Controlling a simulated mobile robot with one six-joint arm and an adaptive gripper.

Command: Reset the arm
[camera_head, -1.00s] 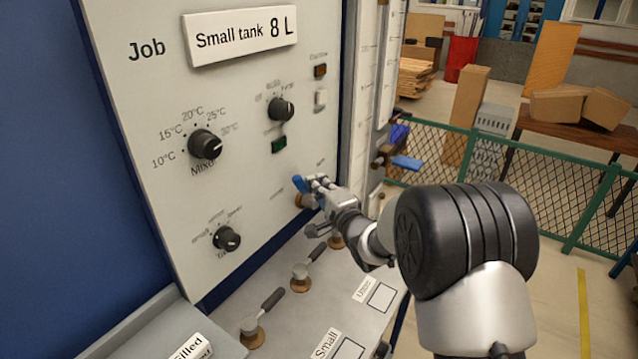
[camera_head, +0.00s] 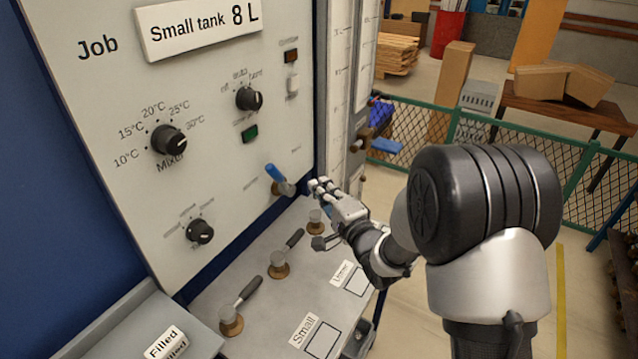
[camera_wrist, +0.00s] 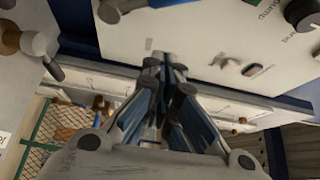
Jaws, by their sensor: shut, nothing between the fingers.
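My gripper (camera_head: 322,188) is shut and empty, in front of the bench panel's lower right part. It is just right of the blue-handled lever (camera_head: 276,174) and apart from it. In the wrist view the closed fingers (camera_wrist: 165,75) point toward the panel's edge. The panel (camera_head: 110,90) carries a mixer knob (camera_head: 169,139), an upper knob (camera_head: 249,98), a lower knob (camera_head: 200,231) and a green switch (camera_head: 250,133).
Below the panel is a ledge with lever valves (camera_head: 279,265) and labels marked Small (camera_head: 303,330) and Filled (camera_head: 165,342). A second blue-handled valve (camera_head: 386,146) is right of the panel.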

